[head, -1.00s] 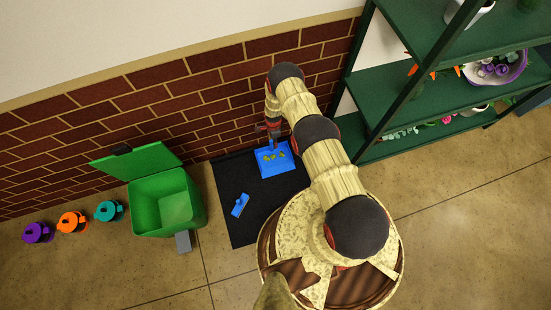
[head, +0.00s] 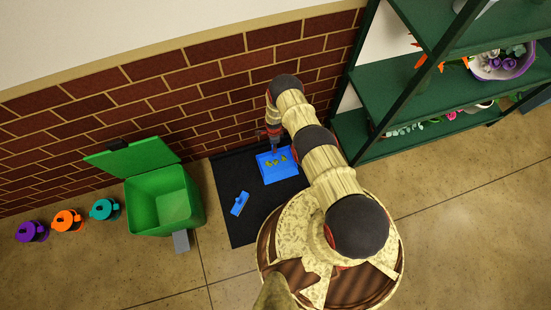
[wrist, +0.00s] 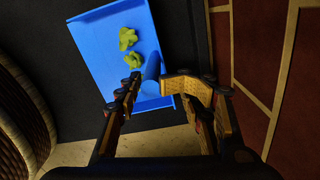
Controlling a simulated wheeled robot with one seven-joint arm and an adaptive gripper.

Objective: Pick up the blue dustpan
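The blue dustpan (head: 286,174) is over the back right part of the black mat, in front of the brick wall, with yellow-green bits on it. I cannot tell if it touches the mat. My gripper (head: 275,148) is at its handle. In the wrist view, the dustpan (wrist: 98,42) fills the upper middle, and its handle (wrist: 151,68) is between the fingertips of my gripper (wrist: 148,84). The fingers are drawn in around the handle and look shut on it; the contact itself is partly hidden.
A blue brush-like piece (head: 239,204) lies on the black mat (head: 235,230). A green bin (head: 150,220) with its lid open stands at left, beside teal (head: 104,209), orange (head: 68,221) and purple (head: 32,231) pots. A green shelf (head: 410,95) stands close at right.

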